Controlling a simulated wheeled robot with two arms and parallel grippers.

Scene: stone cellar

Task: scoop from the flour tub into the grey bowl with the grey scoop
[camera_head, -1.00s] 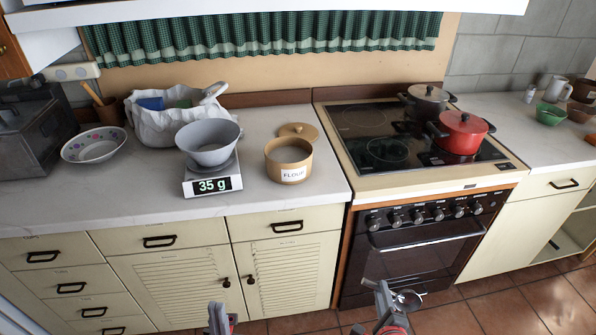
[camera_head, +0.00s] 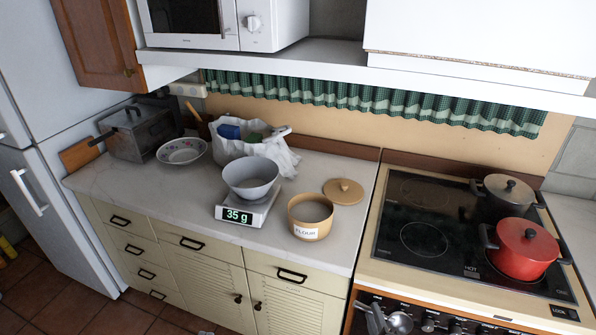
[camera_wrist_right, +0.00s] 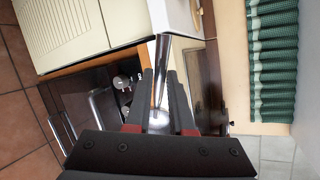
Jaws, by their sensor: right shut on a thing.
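The flour tub (camera_head: 310,228), a tan round container labelled FLOUR, stands open on the counter with flour inside. The grey bowl (camera_head: 250,187) sits to its left on a scale (camera_head: 247,213) reading 35 g; I cannot make out its contents. My right gripper (camera_head: 367,312) is at the bottom edge of the head view, in front of the stove and well away from tub and bowl. It is shut on the grey scoop (camera_head: 400,322), which also shows between the fingers in the right wrist view (camera_wrist_right: 162,55). Only a sliver of my left gripper (camera_head: 206,332) shows at the bottom edge.
The tub's lid (camera_head: 343,190) lies behind it. A white bag (camera_head: 270,160) and a patterned dish (camera_head: 181,151) stand behind and left of the bowl. The stove (camera_head: 420,220) with a red pot (camera_head: 522,250) is to the right. A shelf (camera_head: 340,65) overhangs the counter.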

